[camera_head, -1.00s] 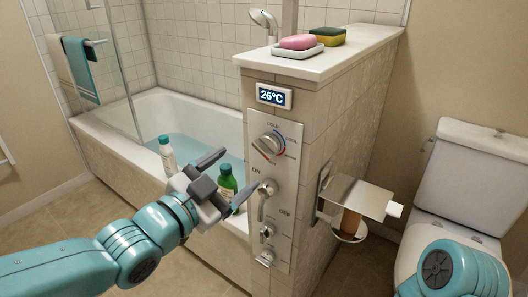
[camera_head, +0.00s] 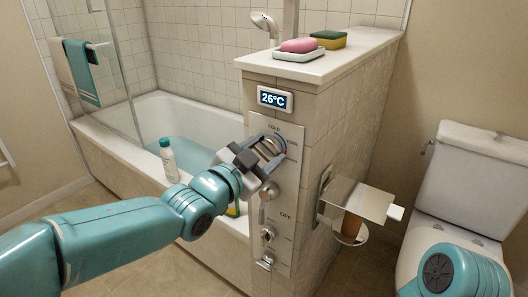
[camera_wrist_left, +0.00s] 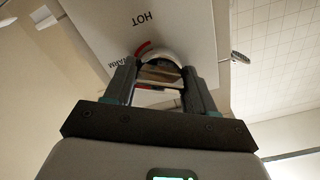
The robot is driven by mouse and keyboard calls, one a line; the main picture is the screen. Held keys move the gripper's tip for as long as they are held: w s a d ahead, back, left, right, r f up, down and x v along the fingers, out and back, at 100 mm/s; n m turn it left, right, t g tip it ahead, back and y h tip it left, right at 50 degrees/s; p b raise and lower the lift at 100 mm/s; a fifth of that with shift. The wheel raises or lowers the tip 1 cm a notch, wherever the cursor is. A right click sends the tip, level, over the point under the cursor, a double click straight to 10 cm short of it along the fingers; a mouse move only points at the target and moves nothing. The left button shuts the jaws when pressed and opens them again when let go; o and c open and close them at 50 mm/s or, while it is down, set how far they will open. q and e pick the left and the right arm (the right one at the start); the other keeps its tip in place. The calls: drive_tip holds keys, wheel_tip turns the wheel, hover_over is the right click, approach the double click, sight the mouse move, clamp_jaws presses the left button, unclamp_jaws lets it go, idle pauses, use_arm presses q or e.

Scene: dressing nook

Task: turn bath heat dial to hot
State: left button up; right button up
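The bath heat dial (camera_head: 269,147) is a round silver knob at the top of the grey control panel (camera_head: 285,235). A red and blue arc partly shows around it. My left gripper (camera_head: 266,158) is at the dial, with its fingers apart. In the left wrist view the dial (camera_wrist_left: 160,62) sits between the two fingertips (camera_wrist_left: 158,72), and I see no clear grip on it. The words HOT and WARM show on the panel beside it. The display (camera_head: 275,98) above reads 26°C. My right gripper is out of view; only part of the right arm shows.
Below the dial are a lever (camera_head: 269,190) and smaller knobs (camera_head: 267,232). A paper holder (camera_head: 358,197) juts out right of the panel. A soap dish (camera_head: 298,54) and sponge (camera_head: 329,38) lie on the ledge. A white bottle (camera_head: 168,158) stands on the tub rim.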

use_arm(q)
drive_tip(key=shift+c, duration=0.6)
drive_tip(key=shift+f+m+b, duration=0.2)
drive_tip(key=shift+m+b, duration=0.7)
drive_tip(key=shift+b, duration=0.4)
drive_tip(key=m+b, duration=0.5)
drive_tip(key=m, duration=0.2)
drive_tip(key=shift+r, duration=0.1)
drive_tip(key=shift+r+m+b, duration=0.1)
drive_tip(key=shift+m+b, duration=0.75)
drive_tip(key=shift+m, duration=0.65)
drive_tip(key=o, duration=1)
drive_tip(key=shift+o, duration=0.2)
